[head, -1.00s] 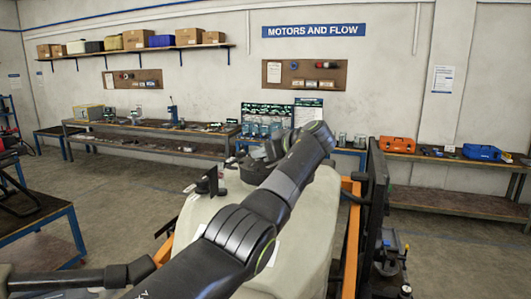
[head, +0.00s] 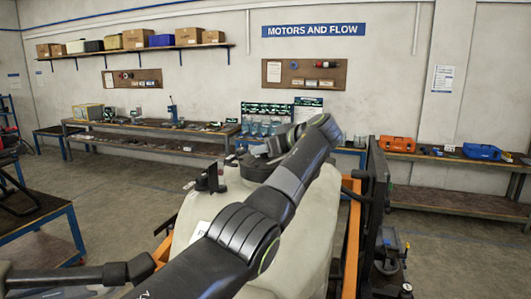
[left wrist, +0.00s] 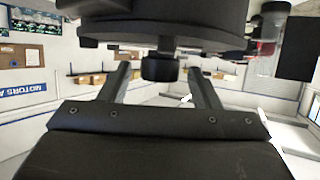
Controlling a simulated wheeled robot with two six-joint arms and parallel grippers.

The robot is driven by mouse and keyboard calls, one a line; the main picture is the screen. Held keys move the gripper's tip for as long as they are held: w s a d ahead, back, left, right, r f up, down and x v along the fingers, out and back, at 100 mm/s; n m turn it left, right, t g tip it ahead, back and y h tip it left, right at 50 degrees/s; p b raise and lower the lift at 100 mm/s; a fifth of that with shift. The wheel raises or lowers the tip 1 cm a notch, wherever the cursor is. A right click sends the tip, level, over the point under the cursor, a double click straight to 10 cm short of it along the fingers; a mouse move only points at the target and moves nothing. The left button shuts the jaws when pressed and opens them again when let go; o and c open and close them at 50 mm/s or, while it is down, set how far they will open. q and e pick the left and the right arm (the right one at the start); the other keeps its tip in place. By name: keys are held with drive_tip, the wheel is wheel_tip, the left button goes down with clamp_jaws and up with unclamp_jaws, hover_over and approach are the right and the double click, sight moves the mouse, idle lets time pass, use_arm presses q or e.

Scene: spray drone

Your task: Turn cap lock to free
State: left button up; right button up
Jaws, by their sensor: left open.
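The cap (head: 256,168) is a dark disc on top of the pale tank (head: 300,225), partly covered by my left arm in the head view. In the left wrist view, the large round black cap (left wrist: 165,14) fills the top, with a small black knob (left wrist: 159,69) sticking out from it. My left gripper (left wrist: 160,72) is open, one finger on each side of the knob, with gaps visible. I cannot tell which part is the lock or its setting. In the head view my arm hides the left gripper's fingers. My right gripper is not in view.
A dark upright bracket (head: 212,179) stands left of the cap. An orange frame (head: 347,250) runs alongside the tank, with a dark panel (head: 376,210) to the right.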

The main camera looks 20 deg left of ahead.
use_arm(q)
drive_tip(key=b+v, duration=0.5)
drive_tip(key=v, duration=1)
drive_tip(key=shift+s+d, duration=0.2)
drive_tip(key=shift+d, duration=0.15)
drive_tip(key=shift+r, duration=0.1)
